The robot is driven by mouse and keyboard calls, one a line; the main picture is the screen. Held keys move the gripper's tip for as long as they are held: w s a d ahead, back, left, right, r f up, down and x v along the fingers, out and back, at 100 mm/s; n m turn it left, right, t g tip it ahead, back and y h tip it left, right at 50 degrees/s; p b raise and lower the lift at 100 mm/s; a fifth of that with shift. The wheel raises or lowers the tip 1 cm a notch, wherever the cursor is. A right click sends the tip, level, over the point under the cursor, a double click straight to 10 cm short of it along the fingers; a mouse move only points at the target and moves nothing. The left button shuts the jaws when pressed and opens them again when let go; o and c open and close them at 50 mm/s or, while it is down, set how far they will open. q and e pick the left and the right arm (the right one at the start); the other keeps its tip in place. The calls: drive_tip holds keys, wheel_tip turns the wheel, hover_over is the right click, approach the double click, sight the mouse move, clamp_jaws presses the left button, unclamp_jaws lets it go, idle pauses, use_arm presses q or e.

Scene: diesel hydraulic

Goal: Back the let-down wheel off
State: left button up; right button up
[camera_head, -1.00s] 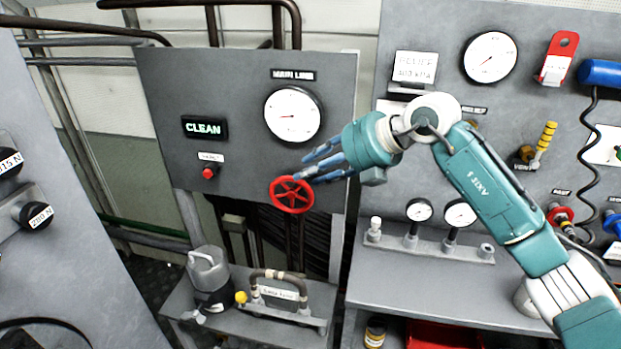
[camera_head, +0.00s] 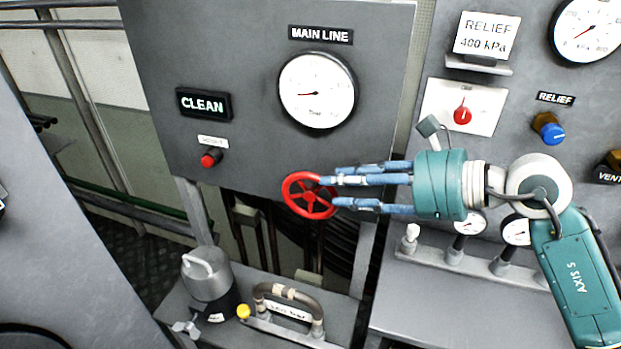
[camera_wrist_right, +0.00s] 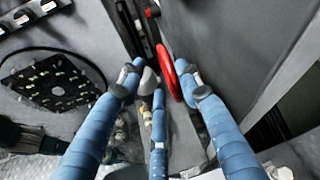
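The red let-down wheel (camera_head: 309,196) sits at the lower edge of the grey panel, below the main line gauge (camera_head: 317,91). My right gripper (camera_head: 333,190) comes in from the right with its blue fingers spread, their tips at the wheel's right rim. In the right wrist view the red rim (camera_wrist_right: 170,74) shows edge-on between the spread fingers of the gripper (camera_wrist_right: 162,84). The fingers are not closed on it; whether any touches it I cannot tell. My left gripper is not in view.
A lit CLEAN sign (camera_head: 204,104) and a red button (camera_head: 211,158) are left of the gauge. Below stand a grey canister (camera_head: 207,275) and a hose handle (camera_head: 288,294) on a shelf. A bench with small gauges (camera_head: 470,224) lies beneath my right arm.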

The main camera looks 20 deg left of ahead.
drive_tip(key=p, duration=0.3)
hover_over(306, 215)
drive_tip(key=f, duration=0.2)
drive_tip(key=shift+d+f, duration=0.3)
drive_tip(key=shift+d, duration=0.05)
drive_tip(key=shift+a+f, duration=0.3)
drive_tip(key=shift+a, duration=0.05)
clamp_jaws()
